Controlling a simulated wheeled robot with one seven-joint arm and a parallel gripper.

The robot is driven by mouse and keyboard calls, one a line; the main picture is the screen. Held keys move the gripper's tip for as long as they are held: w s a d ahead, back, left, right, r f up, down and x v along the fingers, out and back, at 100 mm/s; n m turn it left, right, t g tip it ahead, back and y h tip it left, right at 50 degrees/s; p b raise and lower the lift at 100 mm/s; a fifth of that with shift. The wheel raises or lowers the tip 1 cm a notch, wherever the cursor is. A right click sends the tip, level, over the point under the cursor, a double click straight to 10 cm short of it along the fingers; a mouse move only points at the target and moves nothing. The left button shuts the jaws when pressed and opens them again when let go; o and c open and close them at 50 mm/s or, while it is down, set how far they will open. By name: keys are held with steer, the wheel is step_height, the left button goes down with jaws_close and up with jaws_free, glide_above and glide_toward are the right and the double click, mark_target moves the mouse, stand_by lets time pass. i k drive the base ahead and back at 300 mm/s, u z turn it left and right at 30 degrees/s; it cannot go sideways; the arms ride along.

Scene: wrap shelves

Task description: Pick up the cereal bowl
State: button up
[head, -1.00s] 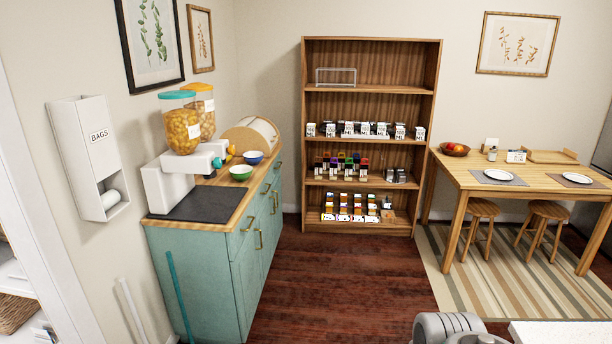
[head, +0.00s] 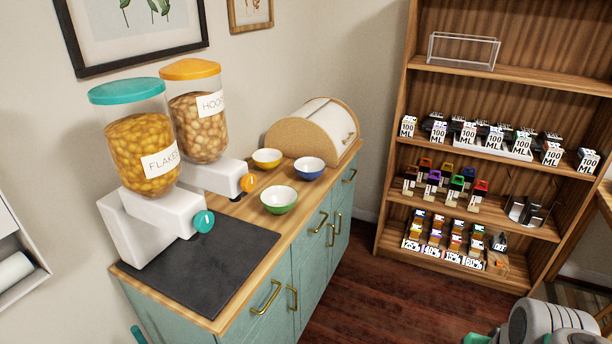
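Three bowls stand upright on the wooden top of the teal cabinet, beside the cereal dispensers. One is a green bowl (head: 279,200), nearest the dark mat. A blue bowl (head: 309,168) is behind it to the right. A yellow bowl (head: 267,158) is at the back, near the wall. The frames do not show which one is the cereal bowl. The bowls look empty from here. Part of my arm shows at the bottom right, well away from the bowls. My gripper's fingers cannot be made out.
A flakes dispenser (head: 150,170) and a hoops dispenser (head: 200,125) stand left of the bowls. A bread box (head: 310,135) is behind them. A dark mat (head: 205,262) covers the counter's front. Shelves (head: 480,190) with small boxes stand right; bare floor lies between.

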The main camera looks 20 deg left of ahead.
mark_target(278, 200)
steer(key=i, duration=1.9)
steer(key=u, duration=4.4)
